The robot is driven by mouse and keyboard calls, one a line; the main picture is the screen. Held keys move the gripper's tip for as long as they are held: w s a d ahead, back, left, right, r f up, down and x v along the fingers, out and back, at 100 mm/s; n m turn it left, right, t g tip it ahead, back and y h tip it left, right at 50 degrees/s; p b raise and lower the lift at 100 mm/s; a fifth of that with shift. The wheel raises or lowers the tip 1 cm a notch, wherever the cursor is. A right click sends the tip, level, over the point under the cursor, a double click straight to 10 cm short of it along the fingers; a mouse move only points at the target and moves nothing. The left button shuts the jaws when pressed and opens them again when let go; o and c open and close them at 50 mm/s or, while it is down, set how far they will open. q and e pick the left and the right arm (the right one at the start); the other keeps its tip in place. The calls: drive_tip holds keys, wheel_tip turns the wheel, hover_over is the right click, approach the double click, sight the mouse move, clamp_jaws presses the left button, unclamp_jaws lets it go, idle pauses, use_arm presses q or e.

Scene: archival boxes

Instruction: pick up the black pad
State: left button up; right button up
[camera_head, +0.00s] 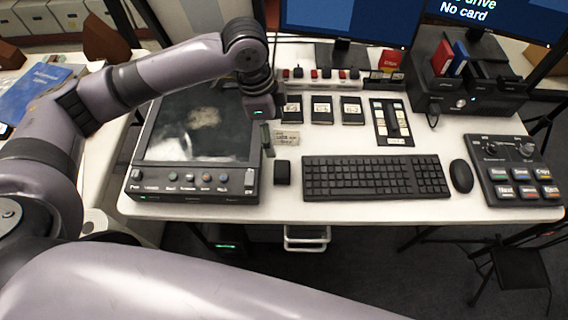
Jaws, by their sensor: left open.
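A small black block (282,172), which looks like the black pad, lies on the white desk (350,215) between the flat scanner-like device and the keyboard. My left gripper (267,142) points down just above and to the left of it, near the device's right edge. The gripper is open and nothing shows between its fingers; it is small in view and seen partly from above. The pad is apart from the fingers and fully visible. My right gripper is not in view.
The dark-screened device (195,130) is at left, with knobs along its front. A labelled tag (286,138) lies behind the pad. The keyboard (377,176), mouse (461,176) and button panel (515,170) are to the right. Black cards (321,110) and monitors stand behind.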

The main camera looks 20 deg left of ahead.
use_arm(q)
approach(282, 168)
drive_tip(key=shift+f, duration=0.2)
drive_tip(key=f, duration=0.4)
drive_tip(key=shift+w+d, duration=0.25)
drive_tip(key=shift+d, duration=0.05)
drive_tip(key=shift+f, duration=0.4)
drive_tip(key=f, duration=0.3)
drive_tip(key=f+p, duration=0.1)
drive_tip(key=f, duration=0.1)
drive_tip(key=shift+s+d, duration=0.15)
drive_tip(key=shift+d, duration=0.25)
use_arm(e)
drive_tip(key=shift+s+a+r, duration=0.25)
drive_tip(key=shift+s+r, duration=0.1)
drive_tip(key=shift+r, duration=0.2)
use_arm(q)
drive_tip(key=shift+c, duration=0.2)
drive_tip(key=c, duration=1.2)
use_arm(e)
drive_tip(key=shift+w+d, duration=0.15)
use_arm(q)
drive_tip(key=shift+r, duration=0.15)
